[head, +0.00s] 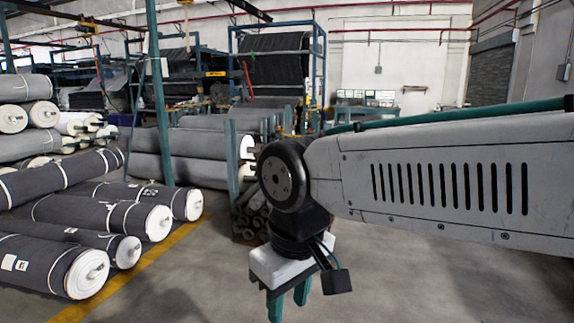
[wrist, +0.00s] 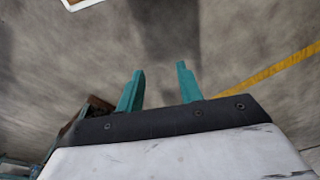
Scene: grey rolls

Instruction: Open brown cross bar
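My gripper (head: 288,300) hangs from my arm at the lower middle of the head view, pointing down over the grey floor. In the wrist view my gripper (wrist: 160,88) shows two teal fingers set apart, with only bare floor between and beyond them. It is open and holds nothing. I cannot make out a brown cross bar for certain in either view. In the wrist view, a brownish edge of some object (wrist: 97,104) shows just left of the fingers, mostly hidden behind my gripper's body.
Several grey rolls (head: 90,215) lie stacked at the left, beside a yellow floor line (head: 150,262). A teal post (head: 232,160) and a bundle of dark tubes (head: 250,212) stand behind my gripper. A white-edged item (wrist: 84,3) lies at the wrist view's top.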

